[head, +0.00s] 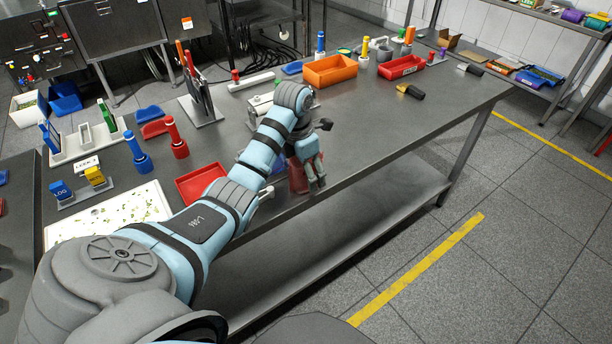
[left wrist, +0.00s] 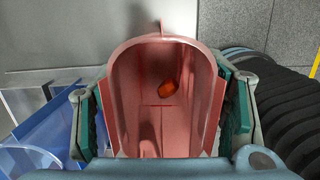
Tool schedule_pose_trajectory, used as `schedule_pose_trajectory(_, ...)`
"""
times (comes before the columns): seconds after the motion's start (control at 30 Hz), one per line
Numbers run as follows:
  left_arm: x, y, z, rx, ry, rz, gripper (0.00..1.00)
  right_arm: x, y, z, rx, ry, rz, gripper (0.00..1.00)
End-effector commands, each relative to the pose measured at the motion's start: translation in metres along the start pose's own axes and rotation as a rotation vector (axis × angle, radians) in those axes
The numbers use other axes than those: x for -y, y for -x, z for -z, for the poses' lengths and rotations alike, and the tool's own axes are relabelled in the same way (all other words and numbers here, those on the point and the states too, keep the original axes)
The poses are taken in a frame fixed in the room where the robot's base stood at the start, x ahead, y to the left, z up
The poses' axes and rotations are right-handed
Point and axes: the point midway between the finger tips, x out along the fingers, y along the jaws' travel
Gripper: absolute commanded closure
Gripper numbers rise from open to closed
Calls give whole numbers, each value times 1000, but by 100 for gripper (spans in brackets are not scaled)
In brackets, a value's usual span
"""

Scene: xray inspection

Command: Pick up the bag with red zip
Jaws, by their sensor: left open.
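I cannot make out a bag with a red zip in either view. My left gripper (head: 316,184) is low over the front edge of the metal table. In the left wrist view its two fingers stand on either side of a red, open scoop-like container (left wrist: 185,70), and the gripper is open. A small orange piece (left wrist: 169,89) lies inside this container. In the head view part of the red container (head: 297,176) shows beside the gripper, the rest hidden by it. My right gripper is not in view.
A blue container (left wrist: 45,145) lies left of the fingers in the wrist view. On the table are a red tray (head: 183,186), an orange bin (head: 331,69) and a white board (head: 152,205) with green bits.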

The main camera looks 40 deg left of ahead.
Motion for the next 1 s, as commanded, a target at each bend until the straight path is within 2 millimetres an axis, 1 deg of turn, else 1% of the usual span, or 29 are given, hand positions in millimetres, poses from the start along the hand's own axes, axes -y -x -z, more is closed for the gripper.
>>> schedule_pose_trajectory(0.03,1,-8,-1,1,-1,2,34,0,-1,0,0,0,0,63)
schedule_pose_trajectory(0.1,1,-14,-1,3,-1,1,34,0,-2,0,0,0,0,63)
schedule_pose_trajectory(0.27,0,-14,-2,4,-1,0,34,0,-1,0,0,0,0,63)
schedule_pose_trajectory(0.3,0,-14,-2,4,-1,0,36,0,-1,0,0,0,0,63)
schedule_pose_trajectory(0.37,0,-14,-2,4,-1,1,45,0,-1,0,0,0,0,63)
schedule_pose_trajectory(0.5,0,-14,-2,3,-1,1,68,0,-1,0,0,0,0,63)
schedule_pose_trajectory(0.57,0,-14,-2,3,-1,1,77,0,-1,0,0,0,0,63)
schedule_pose_trajectory(0.6,0,-14,-2,3,-1,1,79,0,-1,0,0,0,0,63)
schedule_pose_trajectory(0.9,0,-13,-2,4,-1,0,80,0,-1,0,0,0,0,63)
schedule_pose_trajectory(1.0,0,-9,-2,4,-1,0,80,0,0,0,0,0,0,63)
